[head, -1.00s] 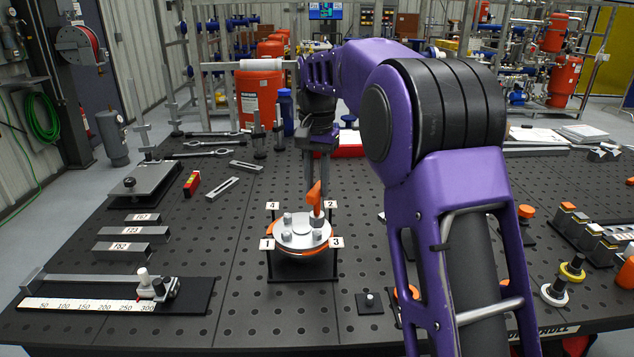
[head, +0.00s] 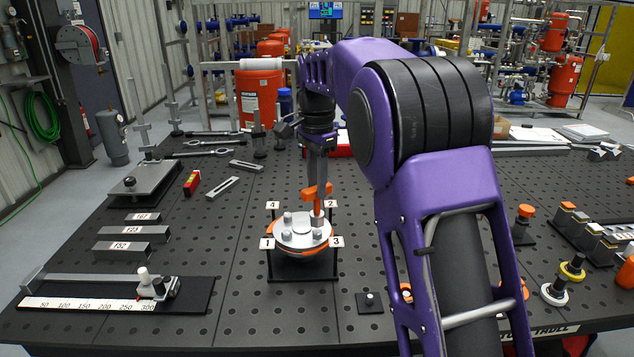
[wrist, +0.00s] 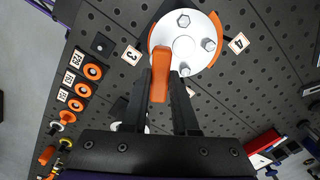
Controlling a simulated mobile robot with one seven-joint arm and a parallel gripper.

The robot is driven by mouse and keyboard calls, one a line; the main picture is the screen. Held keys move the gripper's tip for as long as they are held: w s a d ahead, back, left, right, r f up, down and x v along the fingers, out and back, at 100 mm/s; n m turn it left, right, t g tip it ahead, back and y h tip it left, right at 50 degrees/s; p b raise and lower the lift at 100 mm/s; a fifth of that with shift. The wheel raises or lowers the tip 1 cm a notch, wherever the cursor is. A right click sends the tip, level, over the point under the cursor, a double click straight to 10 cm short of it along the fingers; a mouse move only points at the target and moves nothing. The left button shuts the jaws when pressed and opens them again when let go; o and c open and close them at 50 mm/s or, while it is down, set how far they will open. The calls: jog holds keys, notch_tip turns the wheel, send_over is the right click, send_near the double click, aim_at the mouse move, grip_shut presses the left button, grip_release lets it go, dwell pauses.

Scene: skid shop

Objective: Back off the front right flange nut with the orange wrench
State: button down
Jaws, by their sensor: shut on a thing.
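My gripper (head: 318,180) is shut on the wrench's orange handle from above. In the wrist view the handle (wrist: 160,85) lies between the dark fingers and covers part of the flange (wrist: 182,48).
A small pad with a post (head: 369,300) lies to the front right of the flange. A slide gauge (head: 100,284), grey blocks (head: 133,246) and a red level (head: 192,183) lie to the left. Labelled orange rings (wrist: 93,71) show in the wrist view. The table just left of the flange is clear.

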jog(key=shift+f, duration=0.15)
jog(key=shift+f, duration=0.3)
jog(key=shift+f+b, duration=0.45)
jog(key=shift+f, duration=0.85)
dwell(1.2)
jog(key=shift+r+n+p, duration=0.1)
jog(key=shift+n+p, duration=0.5)
jog(key=shift+n, duration=1.1)
